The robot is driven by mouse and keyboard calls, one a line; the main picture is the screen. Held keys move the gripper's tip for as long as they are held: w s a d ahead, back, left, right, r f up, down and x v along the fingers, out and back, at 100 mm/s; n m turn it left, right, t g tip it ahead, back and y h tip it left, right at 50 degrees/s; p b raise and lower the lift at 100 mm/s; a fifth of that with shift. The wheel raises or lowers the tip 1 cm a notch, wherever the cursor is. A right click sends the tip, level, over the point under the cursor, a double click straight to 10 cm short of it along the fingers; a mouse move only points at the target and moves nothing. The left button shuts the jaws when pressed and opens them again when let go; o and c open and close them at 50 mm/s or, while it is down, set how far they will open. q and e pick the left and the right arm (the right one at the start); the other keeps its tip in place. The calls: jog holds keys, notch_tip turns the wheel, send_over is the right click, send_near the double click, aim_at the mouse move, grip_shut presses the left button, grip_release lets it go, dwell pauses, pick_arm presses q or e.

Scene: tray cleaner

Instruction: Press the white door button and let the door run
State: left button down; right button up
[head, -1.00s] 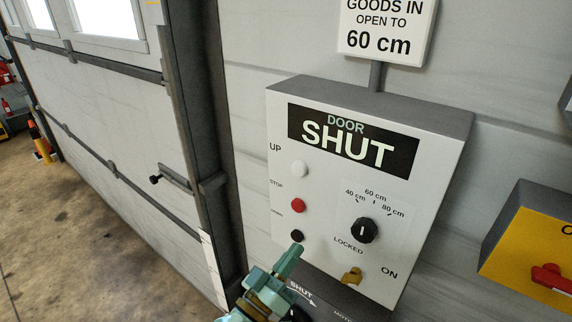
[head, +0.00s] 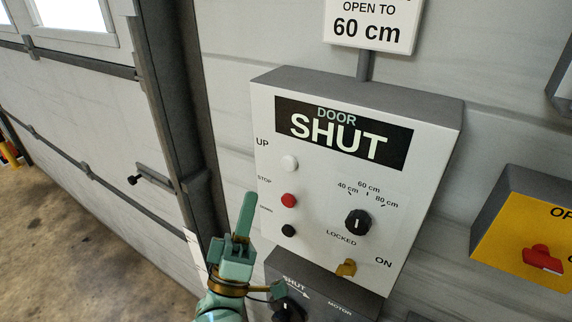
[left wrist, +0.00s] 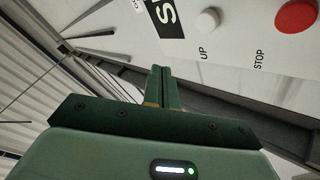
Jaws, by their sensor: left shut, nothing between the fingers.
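The white door button (head: 289,162), marked UP, is on the control box (head: 262,120) below a display reading DOOR SHUT (head: 345,136). It also shows in the left wrist view (left wrist: 208,19), beside the red stop button (left wrist: 296,16). In the head view the red button (head: 288,200) and a black button (head: 288,230) sit below it. My left gripper (head: 248,200) is shut and empty, left of the red button and below the white one, apart from the white button. The door (head: 90,130) is closed at the left. My right gripper is out of view.
A dial (head: 358,222) and a yellow key (head: 346,267) are on the box. A grey motor box (head: 320,290) sits below. A sign (head: 372,28) reads 60 cm. A yellow box with a red switch (head: 542,258) is at the right. A latch (head: 155,178) juts from the door.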

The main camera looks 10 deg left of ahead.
aim_at(289, 164)
pick_arm(q)
jog(key=w+d+b, duration=0.2)
jog(key=w+d, duration=0.1)
jog(key=w, duration=0.4)
jog(key=shift+w, duration=0.4)
jog(key=shift+w+d, duration=0.1)
jog(key=shift+w, duration=0.1)
dwell(1.6)
jog(key=shift+w+d, duration=0.1)
jog(key=shift+w, duration=0.1)
